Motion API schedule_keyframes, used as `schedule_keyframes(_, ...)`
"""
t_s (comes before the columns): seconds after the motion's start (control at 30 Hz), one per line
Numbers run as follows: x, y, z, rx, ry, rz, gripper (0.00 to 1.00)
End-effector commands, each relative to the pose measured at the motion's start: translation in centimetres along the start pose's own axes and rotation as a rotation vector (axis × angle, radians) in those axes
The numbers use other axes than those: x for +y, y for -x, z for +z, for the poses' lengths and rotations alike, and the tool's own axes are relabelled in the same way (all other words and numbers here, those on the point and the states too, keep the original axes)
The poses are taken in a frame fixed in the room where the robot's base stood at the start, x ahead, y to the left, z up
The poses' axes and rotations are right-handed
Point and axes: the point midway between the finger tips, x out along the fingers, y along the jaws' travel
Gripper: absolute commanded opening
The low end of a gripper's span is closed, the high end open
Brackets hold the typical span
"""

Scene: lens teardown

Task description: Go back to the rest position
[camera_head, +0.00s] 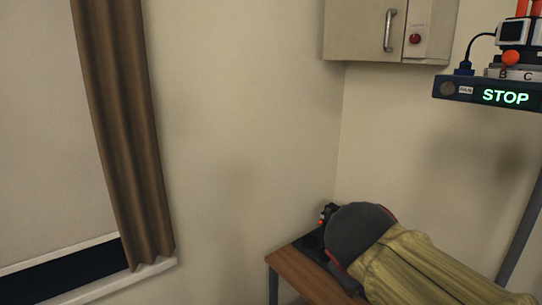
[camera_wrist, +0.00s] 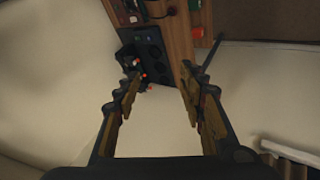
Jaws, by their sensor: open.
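My gripper (camera_wrist: 160,85) is open and empty in the wrist view, its two fingers spread apart. Beyond the fingertips lies a wooden table (camera_wrist: 180,45) with a dark tray (camera_wrist: 149,48) on it, and pale floor or wall fills the space between the fingers. In the head view my arm, in an olive sleeve with a dark grey joint, reaches over the small wooden table (camera_head: 293,262) at the lower right. My gripper is hidden there behind the arm.
A small dark device with orange-red parts (camera_head: 326,214) stands at the table's back corner. A wall cabinet (camera_head: 355,30) hangs above, and a shelf with a lit STOP sign (camera_head: 505,97) is at the upper right. A brown curtain (camera_head: 122,130) hangs left. The wall between is bare.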

Motion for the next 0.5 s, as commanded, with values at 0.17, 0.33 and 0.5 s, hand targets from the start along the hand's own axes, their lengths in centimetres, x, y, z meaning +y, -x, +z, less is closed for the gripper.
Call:
schedule_keyframes(0.17,-7.4,-1.7,7.6,-0.031,-0.226,-0.239,0.4)
schedule_keyframes(0.33,-12.0,-2.1,13.2,-0.053,-0.452,-0.371,0.4)
schedule_keyframes(0.5,-11.5,-1.9,15.7,-0.048,-0.547,-0.352,0.4)
